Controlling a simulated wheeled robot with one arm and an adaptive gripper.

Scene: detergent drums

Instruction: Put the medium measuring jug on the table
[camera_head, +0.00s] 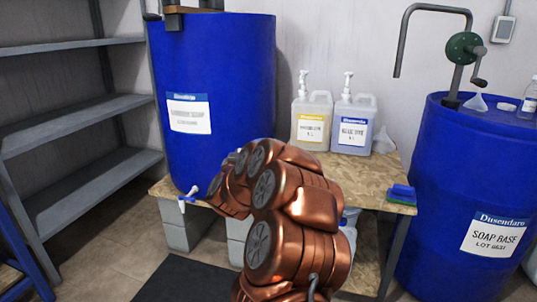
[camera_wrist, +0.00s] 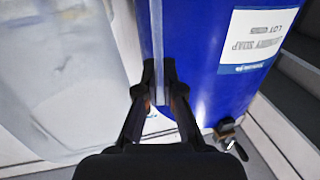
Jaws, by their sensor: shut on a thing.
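In the wrist view my gripper (camera_wrist: 161,75) is shut on a pale strip, which looks like the handle of a clear measuring jug (camera_wrist: 65,95). The jug's translucent body fills the left of that view, blurred by closeness, with faint scale marks. Its size cannot be judged.
Two soap containers (camera_head: 311,118) (camera_head: 352,124) and a funnel stand at the table's back; a blue-green sponge (camera_head: 402,194) lies at its right edge. The left drum (camera_head: 215,95) has a tap (camera_head: 188,196). The right drum (camera_head: 465,195) and grey shelves (camera_head: 80,125) flank the area. The table's middle right is bare.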

